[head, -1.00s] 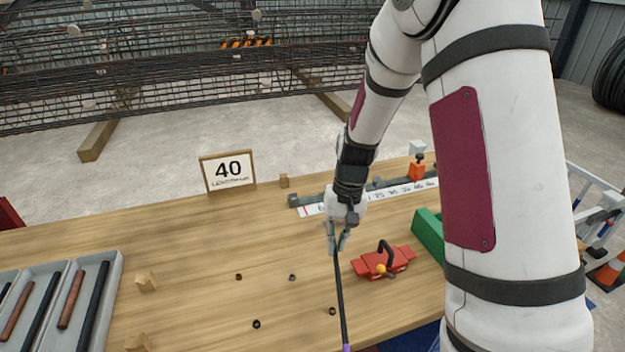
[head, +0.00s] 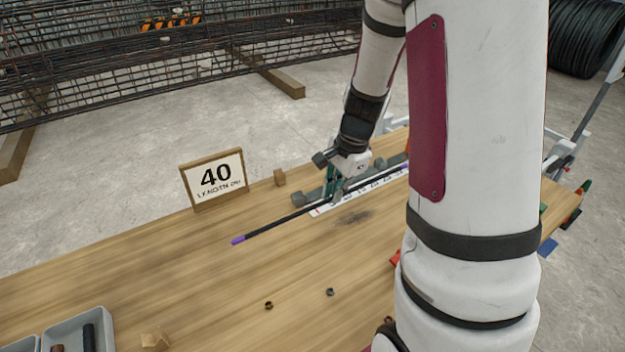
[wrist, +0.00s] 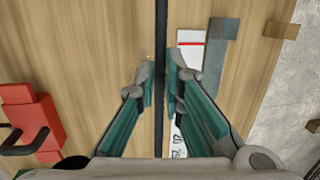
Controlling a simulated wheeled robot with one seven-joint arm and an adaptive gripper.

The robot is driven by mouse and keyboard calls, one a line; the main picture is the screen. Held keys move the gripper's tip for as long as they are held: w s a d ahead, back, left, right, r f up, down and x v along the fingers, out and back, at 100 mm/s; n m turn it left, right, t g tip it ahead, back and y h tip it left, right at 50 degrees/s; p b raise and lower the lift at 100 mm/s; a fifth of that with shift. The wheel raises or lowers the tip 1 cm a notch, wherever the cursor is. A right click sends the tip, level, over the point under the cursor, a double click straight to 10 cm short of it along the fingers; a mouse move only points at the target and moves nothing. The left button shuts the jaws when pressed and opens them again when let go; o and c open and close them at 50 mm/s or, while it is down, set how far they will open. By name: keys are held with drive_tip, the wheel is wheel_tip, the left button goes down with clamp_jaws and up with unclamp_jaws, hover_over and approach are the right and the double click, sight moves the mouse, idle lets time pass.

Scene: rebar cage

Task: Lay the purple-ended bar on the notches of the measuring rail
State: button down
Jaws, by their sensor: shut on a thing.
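My gripper (head: 337,192) is shut on the dark, thin purple-ended bar (head: 285,222), around its middle. One purple end (head: 238,240) points to the lower left in the head view; another purple tip shows at the far right end. In the wrist view the bar (wrist: 161,60) runs upright between the teal fingers (wrist: 160,92). The measuring rail (head: 318,211), a white numbered strip with grey blocks, lies by the gripper, partly hidden by it. In the wrist view the rail (wrist: 222,40) lies right of the bar, roughly parallel. The bar's height above the table is unclear.
A framed "40" sign (head: 215,180) and a small wooden block (head: 280,177) stand on the table's far side. A red tool (wrist: 35,120) lies left in the wrist view. A grey tray (head: 70,325) sits lower left. Open wood lies at centre left.

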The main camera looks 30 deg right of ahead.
drive_tip(key=w, duration=0.7)
drive_tip(key=w+f, duration=0.1)
drive_tip(key=w, duration=0.2)
drive_tip(key=shift+w, duration=0.3)
drive_tip(key=shift+f, duration=1.75)
drive_tip(key=shift+d+f, duration=0.1)
drive_tip(key=shift+f, duration=0.5)
drive_tip(key=c, duration=1.7)
unclamp_jaws()
